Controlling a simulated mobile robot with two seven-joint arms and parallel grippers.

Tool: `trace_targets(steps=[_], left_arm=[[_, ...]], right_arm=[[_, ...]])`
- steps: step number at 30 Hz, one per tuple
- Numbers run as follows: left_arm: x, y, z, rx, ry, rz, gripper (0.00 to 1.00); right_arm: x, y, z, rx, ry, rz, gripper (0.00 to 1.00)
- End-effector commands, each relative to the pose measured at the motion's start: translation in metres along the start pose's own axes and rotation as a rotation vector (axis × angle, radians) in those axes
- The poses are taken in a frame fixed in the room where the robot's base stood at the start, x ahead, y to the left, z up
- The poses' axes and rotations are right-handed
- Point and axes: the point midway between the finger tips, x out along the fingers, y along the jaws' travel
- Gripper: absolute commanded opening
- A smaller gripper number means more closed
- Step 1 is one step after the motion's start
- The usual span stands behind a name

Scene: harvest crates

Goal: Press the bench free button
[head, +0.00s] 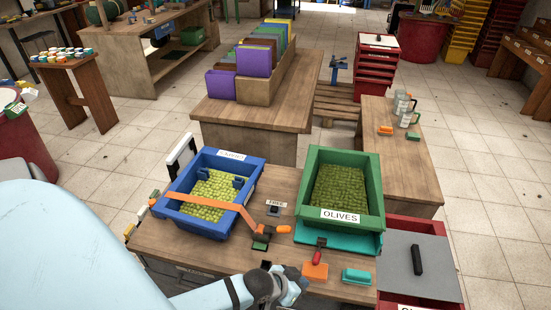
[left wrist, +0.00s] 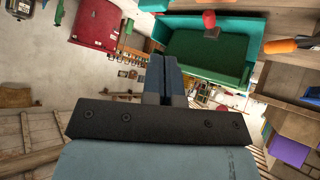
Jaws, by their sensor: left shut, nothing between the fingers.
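The free button (head: 274,211) is a small dark square on the wooden bench (head: 232,262). Its "FREE" label (head: 277,203) stands just behind it, between the blue crate (head: 168,212) and the green crate (head: 374,190). My left gripper (head: 288,284) is at the bench's front edge, nearer to me than the button and apart from it. Its fingers also show in the left wrist view (left wrist: 161,75), pressed together with nothing between them. I cannot make out the button in the left wrist view. My right gripper is not in view.
Both crates hold olives. An orange-handled tool (head: 283,229), a red-handled tool (head: 318,255), an orange block (head: 314,272) and a teal block (head: 356,276) lie on the bench's front part.

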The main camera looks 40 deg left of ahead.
Motion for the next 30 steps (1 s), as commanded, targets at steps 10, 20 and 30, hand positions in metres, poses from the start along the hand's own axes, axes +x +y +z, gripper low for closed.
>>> trace_targets(steps=[10, 20, 30], left_arm=[[0.1, -0.128, -0.022, -0.142, -0.232, -0.108, 0.0], [0.111, -0.259, -0.073, -0.352, -0.384, -0.333, 0.0], [0.078, -0.344, -0.113, -0.551, -0.444, -0.511, 0.0]], right_arm=[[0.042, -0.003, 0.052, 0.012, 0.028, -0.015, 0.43], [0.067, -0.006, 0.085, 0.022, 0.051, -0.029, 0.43], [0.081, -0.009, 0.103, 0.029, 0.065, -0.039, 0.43]])
